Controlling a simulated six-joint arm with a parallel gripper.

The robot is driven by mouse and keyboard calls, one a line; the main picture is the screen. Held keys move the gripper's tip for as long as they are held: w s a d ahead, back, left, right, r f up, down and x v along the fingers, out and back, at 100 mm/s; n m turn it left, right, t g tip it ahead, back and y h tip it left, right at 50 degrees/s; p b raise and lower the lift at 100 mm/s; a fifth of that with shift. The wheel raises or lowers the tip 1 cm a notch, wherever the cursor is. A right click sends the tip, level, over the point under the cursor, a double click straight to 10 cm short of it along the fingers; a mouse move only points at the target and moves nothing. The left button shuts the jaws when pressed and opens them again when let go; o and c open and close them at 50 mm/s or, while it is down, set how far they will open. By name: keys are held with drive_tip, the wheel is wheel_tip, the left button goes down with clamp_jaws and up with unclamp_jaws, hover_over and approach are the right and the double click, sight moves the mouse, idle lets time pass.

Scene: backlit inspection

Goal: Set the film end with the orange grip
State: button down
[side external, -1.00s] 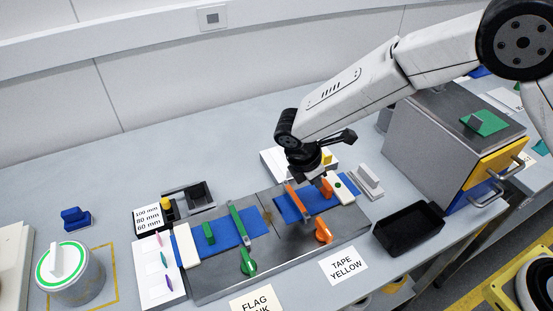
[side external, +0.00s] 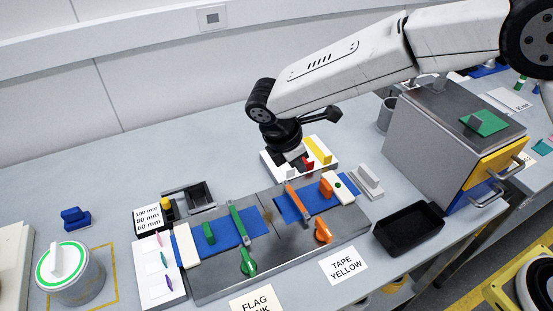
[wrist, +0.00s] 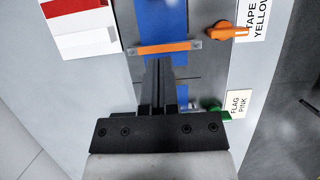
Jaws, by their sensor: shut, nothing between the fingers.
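The orange grip (side external: 326,188) is a small upright block on the right blue film strip (side external: 290,208), beside a cream end block (side external: 343,188). An orange clamp bar (side external: 297,202) crosses this strip, which also shows in the wrist view (wrist: 174,16) with the bar (wrist: 165,47). An orange knob (side external: 323,232) sits in front of the strip. My gripper (side external: 304,168) is shut and empty, left of and behind the orange grip and apart from it. In the wrist view its fingers (wrist: 157,68) are together, pointing toward the orange bar. The grip is not clear there.
A white tray (side external: 271,167) with red and yellow pieces is behind my gripper. The left blue strip (side external: 222,233) has a green bar (side external: 239,223) and green knob (side external: 248,262). A black bin (side external: 409,229) and a grey drawer cabinet (side external: 425,140) stand right.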

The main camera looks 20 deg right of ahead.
sight(322, 187)
drive_tip(key=f, duration=0.6)
drive_tip(key=d+f, duration=0.1)
drive_tip(key=f, duration=0.2)
drive_tip(key=shift+w+d+f, duration=0.1)
drive_tip(key=shift+w, duration=0.05)
drive_tip(key=d, duration=0.2)
drive_tip(key=shift+d, duration=1)
drive_tip(key=shift+d, duration=0.65)
